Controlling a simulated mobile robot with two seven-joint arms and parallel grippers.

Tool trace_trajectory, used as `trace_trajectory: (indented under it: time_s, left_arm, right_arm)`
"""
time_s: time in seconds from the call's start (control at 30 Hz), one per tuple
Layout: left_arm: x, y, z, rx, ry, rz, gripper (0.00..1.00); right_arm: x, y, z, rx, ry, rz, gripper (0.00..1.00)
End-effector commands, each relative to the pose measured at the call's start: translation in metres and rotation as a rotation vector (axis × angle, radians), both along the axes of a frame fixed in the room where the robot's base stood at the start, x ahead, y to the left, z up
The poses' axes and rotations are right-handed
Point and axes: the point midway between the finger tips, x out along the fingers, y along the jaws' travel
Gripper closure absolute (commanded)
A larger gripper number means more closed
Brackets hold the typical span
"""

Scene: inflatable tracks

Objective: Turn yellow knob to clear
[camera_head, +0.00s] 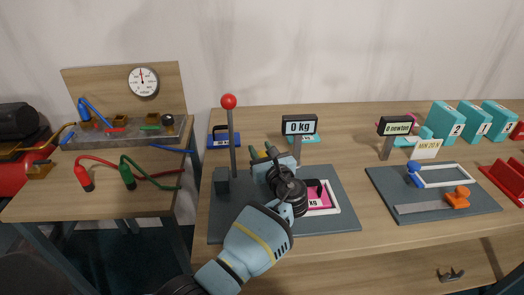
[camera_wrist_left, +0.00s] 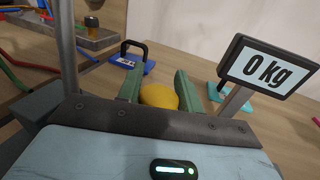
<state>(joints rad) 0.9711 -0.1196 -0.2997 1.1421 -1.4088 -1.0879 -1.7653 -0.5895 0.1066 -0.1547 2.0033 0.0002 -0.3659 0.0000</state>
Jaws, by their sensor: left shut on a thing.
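The yellow knob (camera_wrist_left: 158,96) is a rounded yellow piece in the left wrist view, sitting between the two green-padded fingers of my left gripper (camera_wrist_left: 158,90). The gripper is shut on it. In the head view my left gripper (camera_head: 265,156) is over the grey scale board (camera_head: 345,205), and the knob is mostly hidden by the fingers and wrist. A display reading "0 kg" (camera_head: 299,125) stands just behind and to the right of the gripper. It also shows large at right in the left wrist view (camera_wrist_left: 268,68). My right gripper is not in view.
A tall post with a red ball (camera_head: 229,102) stands left of my gripper. A pink weight (camera_head: 320,197) lies right of my wrist. A blue weight (camera_head: 224,140) is behind. A second grey board (camera_head: 390,188) with a newton display (camera_head: 394,126) is farther right.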

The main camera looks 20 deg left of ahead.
Motion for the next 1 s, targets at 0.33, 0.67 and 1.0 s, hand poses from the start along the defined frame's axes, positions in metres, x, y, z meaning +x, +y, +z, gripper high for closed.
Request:
trace_trajectory:
  time_s: [0.33, 0.67, 1.0]
  left_arm:
    - [0.0, 0.0, 0.0, -0.001, 0.001, 0.0, 0.42]
    - [0.0, 0.0, 0.006, -0.002, -0.002, 0.0, 0.42]
    - [-0.022, -0.007, 0.039, -0.004, -0.002, -0.002, 0.42]
  right_arm:
    - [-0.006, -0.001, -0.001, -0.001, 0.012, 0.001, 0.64]
    - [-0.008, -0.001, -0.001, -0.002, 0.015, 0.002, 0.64]
    - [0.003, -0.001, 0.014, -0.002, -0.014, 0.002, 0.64]
